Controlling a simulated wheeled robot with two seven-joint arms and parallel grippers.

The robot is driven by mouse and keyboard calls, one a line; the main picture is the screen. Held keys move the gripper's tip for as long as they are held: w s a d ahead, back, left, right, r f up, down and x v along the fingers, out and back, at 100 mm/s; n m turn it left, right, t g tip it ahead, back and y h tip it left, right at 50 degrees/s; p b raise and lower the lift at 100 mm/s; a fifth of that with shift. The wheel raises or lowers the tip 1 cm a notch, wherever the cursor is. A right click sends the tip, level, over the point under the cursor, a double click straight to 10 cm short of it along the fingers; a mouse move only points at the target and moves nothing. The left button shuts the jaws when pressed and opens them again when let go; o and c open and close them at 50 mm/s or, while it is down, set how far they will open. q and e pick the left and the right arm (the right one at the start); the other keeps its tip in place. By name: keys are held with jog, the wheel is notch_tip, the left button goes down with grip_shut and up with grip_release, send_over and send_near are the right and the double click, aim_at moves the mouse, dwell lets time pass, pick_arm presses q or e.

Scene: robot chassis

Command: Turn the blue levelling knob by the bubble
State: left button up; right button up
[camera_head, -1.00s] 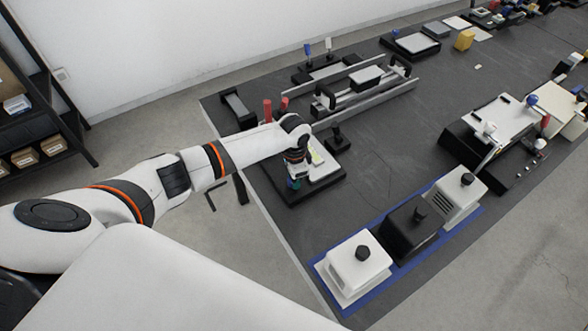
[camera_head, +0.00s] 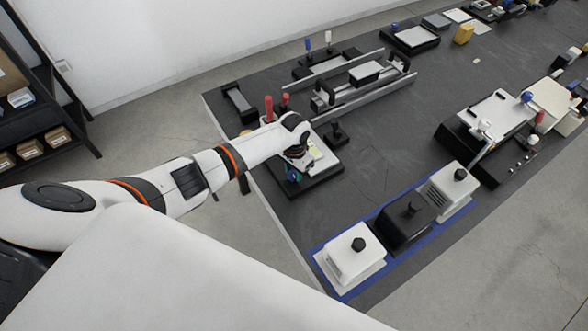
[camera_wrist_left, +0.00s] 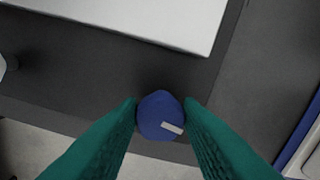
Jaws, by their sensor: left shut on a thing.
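The blue levelling knob (camera_wrist_left: 160,116) shows in the left wrist view, round, with a short pale bar mark on its lower right. My left gripper (camera_wrist_left: 161,118) has its two teal fingers closed on either side of the knob, touching it. In the head view my left gripper (camera_head: 293,177) points down at the near left corner of a black-based device with a white top plate (camera_head: 325,163). A small yellow-green patch (camera_head: 314,151) lies on that plate; I cannot tell whether it is the bubble. My wrist hides part of the device. My right gripper is not in view.
Two red handles (camera_head: 268,107) stand behind my forearm. A small black post (camera_head: 337,135) stands behind the device. White and black boxes with black knobs (camera_head: 355,258) sit on a blue mat to the right. Dark bench (camera_head: 385,150) between them is clear.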

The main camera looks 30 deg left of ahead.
aim_at(294, 173)
pick_arm(q)
jog(key=shift+r, duration=0.1)
jog(key=o, duration=1)
notch_tip(294, 173, up, 12)
jog(key=shift+b, duration=1)
